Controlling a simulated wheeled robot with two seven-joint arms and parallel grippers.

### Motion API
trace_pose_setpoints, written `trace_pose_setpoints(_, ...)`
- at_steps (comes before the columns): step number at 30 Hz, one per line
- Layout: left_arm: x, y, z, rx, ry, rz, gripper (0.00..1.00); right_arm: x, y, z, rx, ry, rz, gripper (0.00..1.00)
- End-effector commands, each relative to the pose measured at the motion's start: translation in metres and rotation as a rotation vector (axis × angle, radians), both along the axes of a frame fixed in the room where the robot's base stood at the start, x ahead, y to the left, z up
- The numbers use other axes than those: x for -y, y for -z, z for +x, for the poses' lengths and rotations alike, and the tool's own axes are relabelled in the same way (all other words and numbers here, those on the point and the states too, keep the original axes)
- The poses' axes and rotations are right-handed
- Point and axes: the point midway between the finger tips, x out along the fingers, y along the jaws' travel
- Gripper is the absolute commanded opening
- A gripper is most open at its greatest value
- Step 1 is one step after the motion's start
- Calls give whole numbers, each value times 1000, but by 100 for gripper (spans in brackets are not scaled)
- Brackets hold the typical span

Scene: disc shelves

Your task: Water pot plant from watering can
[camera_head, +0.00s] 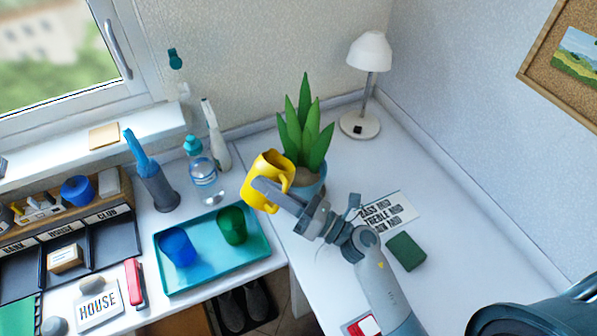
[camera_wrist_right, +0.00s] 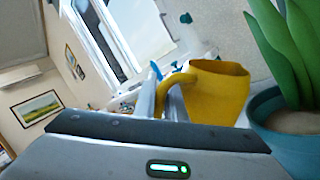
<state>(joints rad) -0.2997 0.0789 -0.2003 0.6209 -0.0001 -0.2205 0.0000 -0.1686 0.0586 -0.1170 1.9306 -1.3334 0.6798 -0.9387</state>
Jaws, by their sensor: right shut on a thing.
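My right gripper (camera_head: 262,192) is shut on the yellow watering can (camera_head: 270,165) and holds it up, tilted in the head view, beside the pot plant (camera_head: 304,128). In the right wrist view the fingers close at the handle of the yellow can (camera_wrist_right: 215,95). The plant has thick green pointed leaves and stands in a blue-teal pot (camera_head: 310,190) on the white desk. In the right wrist view the pot (camera_wrist_right: 282,138) is close to the right of the can, with pale soil inside. I cannot tell whether any water flows. My left gripper is not in view.
A teal tray (camera_head: 190,290) holds a blue cup (camera_head: 178,247) and a green cup (camera_head: 232,226). A clear bottle (camera_head: 204,180) stands behind it. A white lamp (camera_head: 370,52) is behind the plant. A green block (camera_head: 406,251) and a lettered card (camera_head: 388,213) lie right of my arm.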

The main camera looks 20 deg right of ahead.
Motion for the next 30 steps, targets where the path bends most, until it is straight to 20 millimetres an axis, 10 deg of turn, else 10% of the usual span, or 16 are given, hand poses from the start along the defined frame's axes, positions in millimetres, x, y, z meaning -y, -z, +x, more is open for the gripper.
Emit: trace_pose_setpoints(30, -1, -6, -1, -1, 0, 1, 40, 25, -15, 13, -171, -9, 360, 0)
